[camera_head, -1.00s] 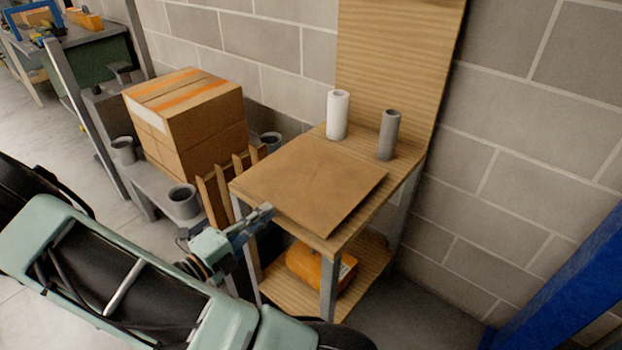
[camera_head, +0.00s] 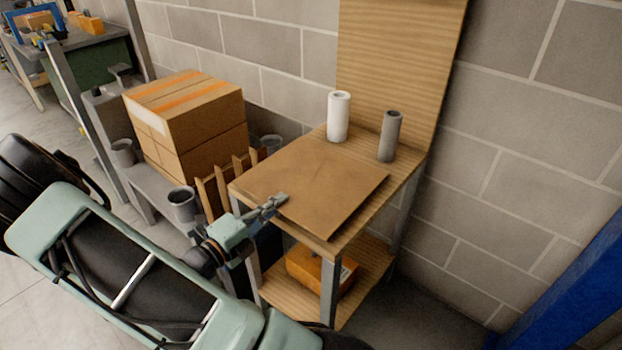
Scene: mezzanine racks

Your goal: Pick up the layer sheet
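The layer sheet (camera_head: 318,186) is a flat brown square of cardboard. It lies on the wooden top of a small bench (camera_head: 408,178), and its front corner reaches the bench's front edge. My gripper (camera_head: 279,200) is at the sheet's near left edge, with its fingertips at or just over that edge. I cannot tell whether it touches the sheet. The fingers look close together, but the gap between them is too small to make out.
A white roll (camera_head: 339,116) and a grey tube (camera_head: 389,136) stand behind the sheet. A wooden back panel (camera_head: 400,60) rises behind them. An orange box (camera_head: 316,268) sits on the lower shelf. A large carton (camera_head: 190,125) and grey cups (camera_head: 183,204) are to the left.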

